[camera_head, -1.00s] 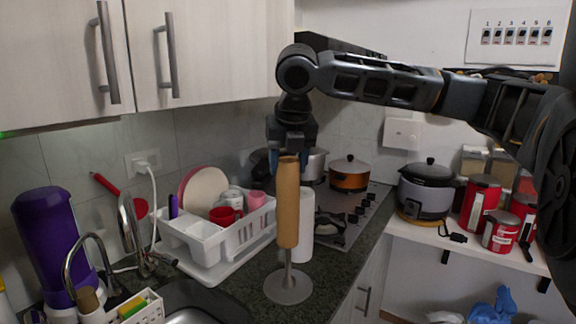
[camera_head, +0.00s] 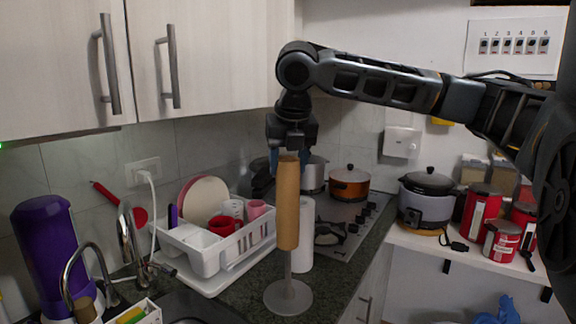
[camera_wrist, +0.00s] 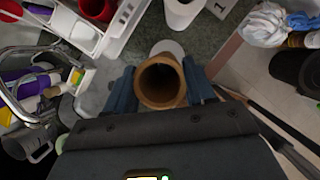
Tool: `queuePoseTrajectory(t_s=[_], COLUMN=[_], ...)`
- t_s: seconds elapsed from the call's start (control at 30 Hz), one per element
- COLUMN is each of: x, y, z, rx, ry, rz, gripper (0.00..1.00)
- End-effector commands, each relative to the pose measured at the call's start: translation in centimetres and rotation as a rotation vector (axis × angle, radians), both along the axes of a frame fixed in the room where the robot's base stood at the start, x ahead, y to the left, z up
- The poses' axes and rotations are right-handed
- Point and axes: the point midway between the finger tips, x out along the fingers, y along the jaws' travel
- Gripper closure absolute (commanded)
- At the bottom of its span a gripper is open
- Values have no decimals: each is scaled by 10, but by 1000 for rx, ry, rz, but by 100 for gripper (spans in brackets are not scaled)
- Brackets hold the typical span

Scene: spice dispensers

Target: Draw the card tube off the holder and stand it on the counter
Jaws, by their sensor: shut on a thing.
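The brown card tube (camera_head: 288,205) is upright, with its lower end well above the round grey base (camera_head: 288,297) of the holder. The holder's thin rod (camera_head: 288,262) shows between base and tube and runs up to the tube's lower end. How far it reaches inside is hidden. My gripper (camera_head: 290,158) points down and is shut on the tube's top end. In the wrist view the blue fingers of my gripper (camera_wrist: 160,88) sit on both sides of the tube's open mouth (camera_wrist: 160,82). The mouth is dark inside and no rod shows in it.
A white roll (camera_head: 303,235) stands close behind the tube. A white dish rack (camera_head: 235,250) with cups and plates is to the left, the sink (camera_head: 190,305) front left. The stove (camera_head: 345,220) is behind right. Dark counter (camera_head: 335,275) is bare right of the base.

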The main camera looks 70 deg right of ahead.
Motion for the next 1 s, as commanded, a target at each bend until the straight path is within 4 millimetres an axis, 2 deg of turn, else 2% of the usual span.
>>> queuePoseTrajectory(t_s=[1.0], x=[0], y=[0], z=[23], rx=[0], ry=[0], rz=[0], gripper=[100])
